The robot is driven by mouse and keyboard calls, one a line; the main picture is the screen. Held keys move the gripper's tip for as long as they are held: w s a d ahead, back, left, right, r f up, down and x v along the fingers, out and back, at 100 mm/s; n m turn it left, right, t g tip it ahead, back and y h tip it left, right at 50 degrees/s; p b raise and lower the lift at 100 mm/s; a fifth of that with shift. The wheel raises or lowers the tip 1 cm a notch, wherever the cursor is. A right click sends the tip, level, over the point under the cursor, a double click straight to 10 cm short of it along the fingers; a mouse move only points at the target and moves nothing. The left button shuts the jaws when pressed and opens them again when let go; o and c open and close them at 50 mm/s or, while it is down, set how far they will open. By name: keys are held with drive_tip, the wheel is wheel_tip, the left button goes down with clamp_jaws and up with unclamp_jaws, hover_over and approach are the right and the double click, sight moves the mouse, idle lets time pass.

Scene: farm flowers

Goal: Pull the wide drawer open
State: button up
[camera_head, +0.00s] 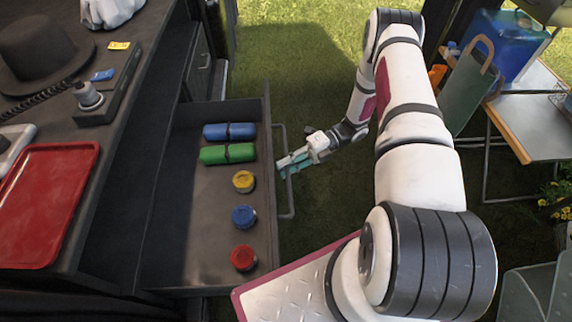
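The wide drawer (190,241) is pulled well out from the dark counter on the left, and its inside shows from above. Its long bar handle (289,205) runs along the outside of the front panel (268,160). My gripper (286,165) is at the far half of this handle, with its teal fingers over the bar and pointing toward the drawer front. The fingers are small and overlap the bar, so I cannot tell whether they are closed on it.
The drawer holds a blue roll (229,132), a green roll (227,154) and yellow (243,181), blue (243,217) and red (243,257) round tins. A red tray (45,205) and black hat (40,55) are on the counter. Grass is open beyond; a side table (540,125) stands right.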

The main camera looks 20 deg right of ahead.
idle(0.3)
drive_tip(key=d+r, duration=0.2)
drive_tip(key=d, duration=0.9)
drive_tip(key=shift+w+d, duration=0.25)
drive_tip(key=shift+d, duration=0.15)
drive_tip(key=shift+r, duration=0.1)
